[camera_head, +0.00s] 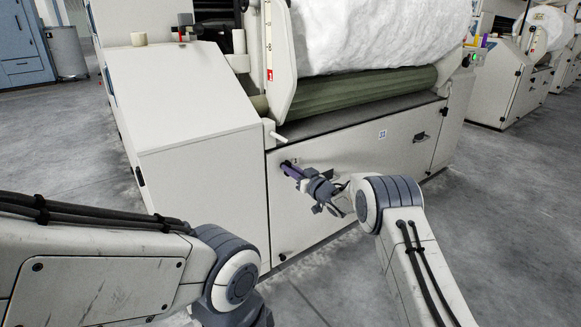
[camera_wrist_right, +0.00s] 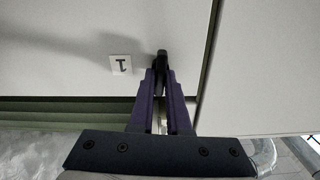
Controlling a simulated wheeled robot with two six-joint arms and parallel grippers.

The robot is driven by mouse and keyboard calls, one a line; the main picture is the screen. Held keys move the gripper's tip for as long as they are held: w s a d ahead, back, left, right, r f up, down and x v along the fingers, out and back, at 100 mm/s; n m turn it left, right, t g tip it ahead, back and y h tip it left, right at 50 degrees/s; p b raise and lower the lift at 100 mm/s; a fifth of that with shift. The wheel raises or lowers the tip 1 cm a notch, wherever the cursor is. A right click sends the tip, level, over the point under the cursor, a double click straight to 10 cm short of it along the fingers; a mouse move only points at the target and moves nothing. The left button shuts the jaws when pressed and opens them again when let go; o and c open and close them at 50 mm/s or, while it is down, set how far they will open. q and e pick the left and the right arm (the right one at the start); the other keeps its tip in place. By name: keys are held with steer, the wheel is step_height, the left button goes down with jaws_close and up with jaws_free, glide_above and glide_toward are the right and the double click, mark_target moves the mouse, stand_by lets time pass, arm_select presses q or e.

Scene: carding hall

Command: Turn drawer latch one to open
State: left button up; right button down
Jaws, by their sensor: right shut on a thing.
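Drawer latch one is a small black handle (camera_wrist_right: 162,62) on the pale panel in the right wrist view. A white label marked 1 (camera_wrist_right: 121,64) sits beside it and appears upside down. My right gripper (camera_wrist_right: 161,85) has its purple fingers shut on the latch. The fingers cover part of it, and its upper end shows beyond the tips. In the head view my right gripper (camera_head: 291,168) reaches the upper left of the machine's front panel (camera_head: 350,160), and the latch is mostly hidden there. My left arm shows at lower left, but its gripper is out of view.
A second dark latch (camera_head: 420,137) is on the panel's right side, near a small square label (camera_head: 382,134). Above are a green roller (camera_head: 370,92) and white fibre (camera_head: 370,35). A white side cabinet (camera_head: 190,130) juts out at left. Floor at right is clear.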

steer(key=m+p, duration=0.3)
steer(key=m, duration=0.2)
steer(key=m+p, duration=0.3)
steer(key=m, duration=0.3)
steer(key=m+p, duration=0.3)
steer(key=m, duration=0.2)
steer(key=shift+w+d+f+m, duration=0.1)
steer(key=shift+d+f+m, duration=0.2)
steer(key=shift+m, duration=0.1)
stand_by(0.3)
steer(key=c, duration=0.9)
jaws_free()
